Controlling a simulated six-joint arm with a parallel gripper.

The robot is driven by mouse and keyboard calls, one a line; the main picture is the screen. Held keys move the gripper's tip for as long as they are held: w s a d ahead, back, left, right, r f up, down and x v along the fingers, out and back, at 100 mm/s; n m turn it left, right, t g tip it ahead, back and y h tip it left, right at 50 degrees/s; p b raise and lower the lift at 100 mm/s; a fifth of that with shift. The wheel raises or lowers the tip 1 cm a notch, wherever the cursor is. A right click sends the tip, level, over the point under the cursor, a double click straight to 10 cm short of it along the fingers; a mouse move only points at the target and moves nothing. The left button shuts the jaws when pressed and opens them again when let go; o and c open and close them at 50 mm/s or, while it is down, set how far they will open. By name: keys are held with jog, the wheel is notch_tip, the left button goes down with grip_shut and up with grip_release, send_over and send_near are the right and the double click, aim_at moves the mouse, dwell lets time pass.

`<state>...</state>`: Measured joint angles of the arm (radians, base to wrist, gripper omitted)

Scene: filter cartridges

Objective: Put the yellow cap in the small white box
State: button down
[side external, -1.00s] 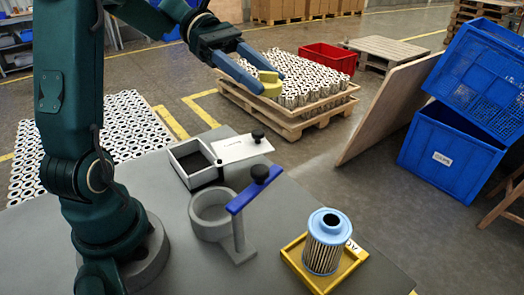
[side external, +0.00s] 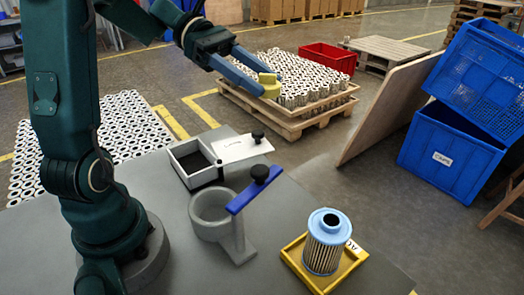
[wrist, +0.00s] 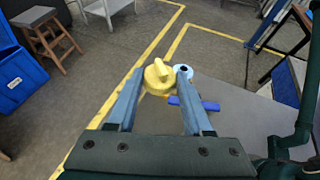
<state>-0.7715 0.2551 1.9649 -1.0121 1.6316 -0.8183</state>
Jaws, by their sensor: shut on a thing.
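My gripper (side external: 258,80) is shut on the yellow cap (side external: 269,88), holding it high in the air beyond the table's back edge. In the wrist view the yellow cap (wrist: 158,82), round with a raised bar on top, sits between the two blue fingertips. The small white box (side external: 206,181) stands on the grey table, open at the top with a dark inside. Its white lid (side external: 236,150), with a black knob, is beside it on the right, leaving the opening uncovered. My gripper is up and to the right of the box in the side view.
A grey ring holder with a blue clamp bar (side external: 254,190) and black knob stands in front of the box. A blue-topped filter cartridge (side external: 324,238) stands in a yellow tray (side external: 352,264) at the right. A pallet of cartridges (side external: 300,122) is on the floor behind.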

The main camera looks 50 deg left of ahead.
jog(key=m+g, duration=0.1)
jog(key=g, duration=0.1)
jog(key=d+m+g, duration=0.1)
jog(key=shift+w+r+m+h, duration=0.1)
jog(key=shift+r+m+h, duration=0.2)
jog(key=shift+h, duration=0.1)
jog(key=m+g, duration=0.1)
jog(key=d+m+g, duration=0.1)
jog(key=g, duration=0.1)
jog(key=shift+d+f, duration=0.2)
jog(key=shift+d+f+m+g, duration=0.25)
jog(key=shift+d+m+g, duration=0.05)
jog(key=shift+m+g, duration=0.45)
jog(key=shift+w+d+f+m+g+y, duration=0.2)
jog(key=shift+d+f+m+g+y, duration=0.2)
jog(key=shift+d+f+m+g, duration=0.7)
jog(key=shift+d+f, duration=0.1)
jog(key=shift+d, duration=0.25)
send_over(333, 221)
jog(key=a, duration=0.2)
jog(key=f, duration=0.7)
jog(key=shift+w+a, duration=0.1)
jog(key=shift+w, duration=0.3)
jog(key=shift+f, duration=1.8)
jog(key=shift+f, duration=0.2)
